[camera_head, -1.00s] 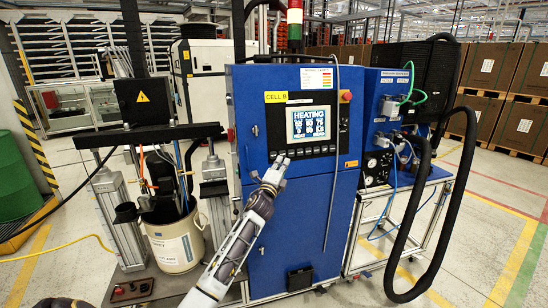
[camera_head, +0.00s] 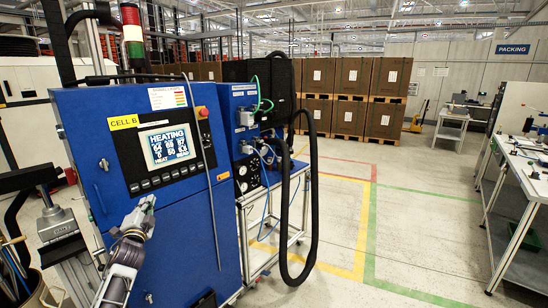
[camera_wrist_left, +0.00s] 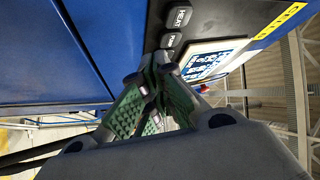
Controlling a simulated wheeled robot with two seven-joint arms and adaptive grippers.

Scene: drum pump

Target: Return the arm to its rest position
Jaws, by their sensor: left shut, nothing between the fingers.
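My left gripper (camera_head: 148,203) is shut and empty in the head view. It is in front of the blue cabinet (camera_head: 95,125), just below the left end of the button row. My left arm (camera_head: 118,275) reaches up from the bottom edge. In the left wrist view, the shut fingers (camera_wrist_left: 158,75) with green pads point toward the panel, close to the HEAT button (camera_wrist_left: 180,17); I cannot tell whether they touch it. The cabinet's lit screen (camera_head: 168,146) reads HEATING. My right gripper is not in view.
A blue side unit (camera_head: 245,125) with gauges stands on a cart right of the cabinet. A thick black hose (camera_head: 313,200) loops down beside it. Open floor (camera_head: 410,235) with yellow and green lines lies to the right. A workbench (camera_head: 530,170) stands at the right edge.

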